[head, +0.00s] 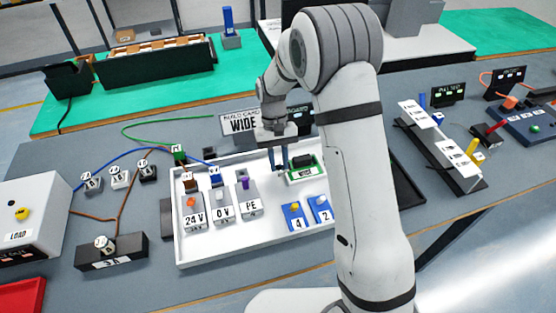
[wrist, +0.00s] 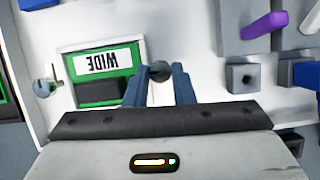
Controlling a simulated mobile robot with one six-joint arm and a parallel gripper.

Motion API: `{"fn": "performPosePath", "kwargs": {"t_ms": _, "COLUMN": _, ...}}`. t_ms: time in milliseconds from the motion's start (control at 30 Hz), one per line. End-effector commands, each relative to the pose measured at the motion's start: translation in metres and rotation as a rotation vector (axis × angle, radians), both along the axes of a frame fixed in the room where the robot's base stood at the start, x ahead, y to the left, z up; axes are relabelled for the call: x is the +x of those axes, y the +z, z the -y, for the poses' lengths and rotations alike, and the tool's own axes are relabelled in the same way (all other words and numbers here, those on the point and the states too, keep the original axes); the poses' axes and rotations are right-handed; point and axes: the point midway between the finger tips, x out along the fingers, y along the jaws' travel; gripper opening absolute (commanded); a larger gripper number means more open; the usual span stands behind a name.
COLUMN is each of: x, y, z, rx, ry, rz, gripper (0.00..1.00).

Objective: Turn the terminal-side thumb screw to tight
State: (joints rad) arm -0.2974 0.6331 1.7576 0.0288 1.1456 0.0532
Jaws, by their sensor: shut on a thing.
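The terminal-side thumb screw (wrist: 160,70) is a small dark round knob beside the green-framed holder, on the side facing the terminal blocks. My gripper (wrist: 163,78) is shut on it, one blue finger on each side. In the head view my gripper (head: 279,170) points down at the holder's left edge, and the screw is hidden there. The holder (wrist: 137,50) carries a white WIDE label and a dark block; it also shows in the head view (head: 318,177). A second, silver screw (wrist: 42,87) sits on the holder's opposite side. I cannot read the screw's tightness.
The white tray (head: 255,228) bears the 24V block (head: 193,219), 0V block (head: 222,215), PE block (head: 249,207) and two blue blocks (head: 294,215). A WIDE sign (head: 243,125) stands behind. Wires and plugs lie at left. The tray's front middle is clear.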

Motion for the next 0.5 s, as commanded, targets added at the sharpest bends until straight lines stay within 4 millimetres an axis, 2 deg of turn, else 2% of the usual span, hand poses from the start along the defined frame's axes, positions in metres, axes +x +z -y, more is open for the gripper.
{"fn": "performPosePath", "kwargs": {"t_ms": 500, "x": 0.0037, "y": 0.0030, "z": -0.0019, "rx": 0.003, "ry": 0.070, "rz": 0.014, "gripper": 0.00}}
